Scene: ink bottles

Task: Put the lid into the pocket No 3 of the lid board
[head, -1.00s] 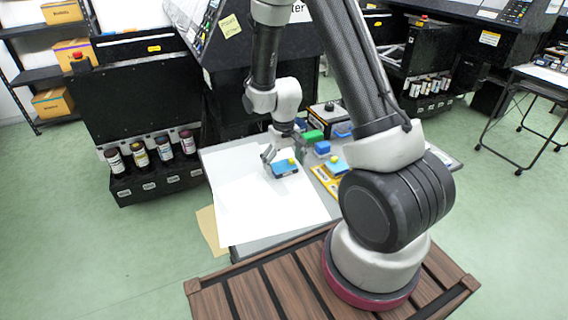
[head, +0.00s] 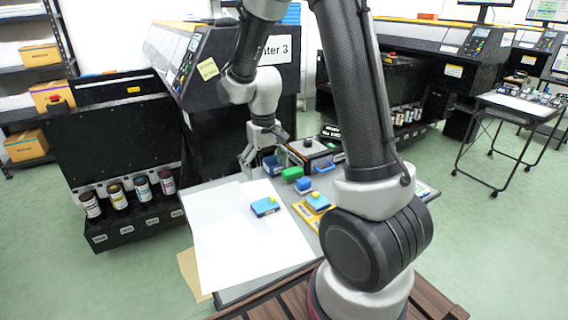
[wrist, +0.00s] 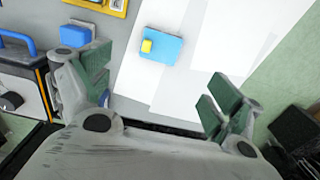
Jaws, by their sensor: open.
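My gripper (head: 262,154) is raised over the far part of the grey table. In the wrist view its fingers (wrist: 160,90) are wide apart with nothing between them. A flat blue block with a yellow knob (head: 265,206) lies on the white paper, apart from the gripper; it also shows in the wrist view (wrist: 166,49). A yellow board (head: 304,213) lies to its right, with another blue piece with a yellow knob (head: 318,202) at it. I cannot tell which thing is the lid, nor read any pocket number.
White paper (head: 225,250) covers the table's left part. A green block (head: 292,174), a small blue block (head: 303,185) and a black-and-grey case (head: 308,150) stand at the back right. Several ink bottles (head: 142,190) stand in a black rack at left.

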